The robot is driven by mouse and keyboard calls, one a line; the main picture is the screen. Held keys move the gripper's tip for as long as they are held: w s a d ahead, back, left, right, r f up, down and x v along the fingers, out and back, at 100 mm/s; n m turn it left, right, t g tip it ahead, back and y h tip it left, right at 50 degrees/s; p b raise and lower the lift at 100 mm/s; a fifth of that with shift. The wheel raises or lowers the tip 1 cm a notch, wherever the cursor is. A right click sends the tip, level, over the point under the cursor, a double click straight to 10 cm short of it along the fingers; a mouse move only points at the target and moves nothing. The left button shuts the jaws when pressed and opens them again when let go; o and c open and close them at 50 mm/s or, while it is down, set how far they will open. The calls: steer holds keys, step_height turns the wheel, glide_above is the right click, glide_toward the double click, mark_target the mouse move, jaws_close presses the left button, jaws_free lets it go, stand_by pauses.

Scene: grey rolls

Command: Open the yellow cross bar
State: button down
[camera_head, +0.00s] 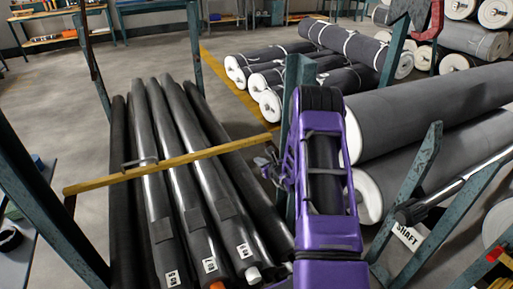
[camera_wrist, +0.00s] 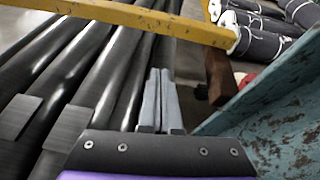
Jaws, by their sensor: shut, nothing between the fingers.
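The yellow cross bar (camera_head: 165,164) runs across the front of the long dark rolls, from a post on the left toward the teal post by my arm. In the wrist view the bar (camera_wrist: 130,16) crosses the top of the picture, beyond my fingertips. My gripper (camera_head: 266,164) is near the bar's right end, partly hidden by my purple arm. In the wrist view the grey fingers of my gripper (camera_wrist: 160,74) are together and empty, apart from the bar in the picture. The bar's right end is close to a brown, rusty piece (camera_wrist: 217,76).
Several dark rolls (camera_head: 184,160) lean or lie behind and under the bar. A teal post (camera_wrist: 270,125) stands close at the right of my gripper. Large grey rolls (camera_head: 430,110) lie on a rack at the right. Open floor (camera_head: 150,55) shows behind.

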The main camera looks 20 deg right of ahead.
steer(key=w+d+f+m+b, duration=0.2)
steer(key=w+f, duration=0.3)
steer(key=w, duration=0.4)
steer(key=shift+t+h, duration=0.3)
steer(key=shift+h, duration=0.1)
steer(key=shift+s+a+r, duration=0.1)
steer(key=shift+s+r, duration=0.1)
steer(key=shift+r, duration=0.95)
steer(key=shift+s+a+r, duration=0.1)
steer(key=shift+s+r, duration=0.05)
steer(key=shift+r, duration=0.95)
steer(key=shift+r, duration=0.1)
